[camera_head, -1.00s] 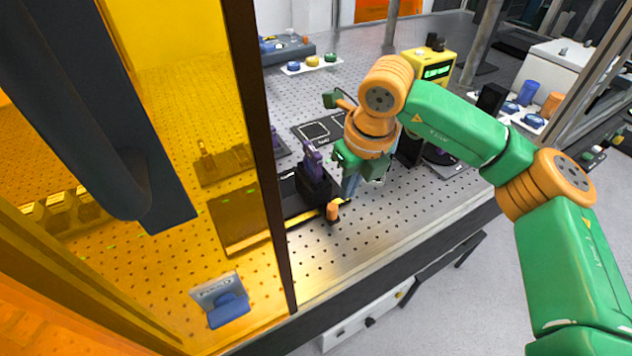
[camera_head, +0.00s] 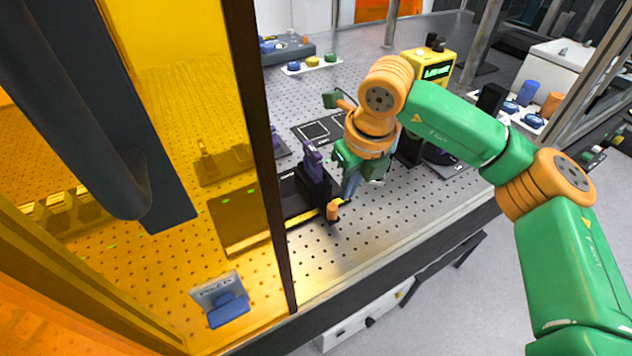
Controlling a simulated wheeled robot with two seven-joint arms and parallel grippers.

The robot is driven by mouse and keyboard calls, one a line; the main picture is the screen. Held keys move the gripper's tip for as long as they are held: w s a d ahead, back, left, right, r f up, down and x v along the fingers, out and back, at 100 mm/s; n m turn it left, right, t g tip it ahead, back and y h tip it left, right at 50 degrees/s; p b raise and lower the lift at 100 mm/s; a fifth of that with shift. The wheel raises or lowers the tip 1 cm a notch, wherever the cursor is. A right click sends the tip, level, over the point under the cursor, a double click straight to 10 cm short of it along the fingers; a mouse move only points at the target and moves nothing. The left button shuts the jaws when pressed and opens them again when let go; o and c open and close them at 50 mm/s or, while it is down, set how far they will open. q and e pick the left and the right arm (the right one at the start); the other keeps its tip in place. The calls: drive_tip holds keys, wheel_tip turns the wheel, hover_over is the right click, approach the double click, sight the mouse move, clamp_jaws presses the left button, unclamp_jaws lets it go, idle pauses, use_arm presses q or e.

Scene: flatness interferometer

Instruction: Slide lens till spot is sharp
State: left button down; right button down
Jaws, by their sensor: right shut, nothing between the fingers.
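A black carriage (camera_head: 314,186) with a purple upright mount (camera_head: 313,160) sits on a dark rail strip with a yellow scale edge (camera_head: 304,217); I take it for the lens slide. A small orange knob (camera_head: 333,210) stands at the carriage's front right. My right gripper (camera_head: 348,190) points down just right of the carriage, close above the knob. Its fingers are shut and empty. Whether they touch the carriage or knob I cannot tell. I cannot make out the spot. My left gripper is not in view.
An amber panel with a dark post (camera_head: 262,120) covers the left side. Behind it stands a blue holder (camera_head: 229,310). A strip of coloured knobs (camera_head: 312,62) lies at the back. The perforated bench (camera_head: 385,212) is clear at front right.

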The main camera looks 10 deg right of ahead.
drive_tip(key=shift+f+b, duration=1.1)
drive_tip(key=shift+f, duration=0.1)
drive_tip(key=shift+r, duration=0.1)
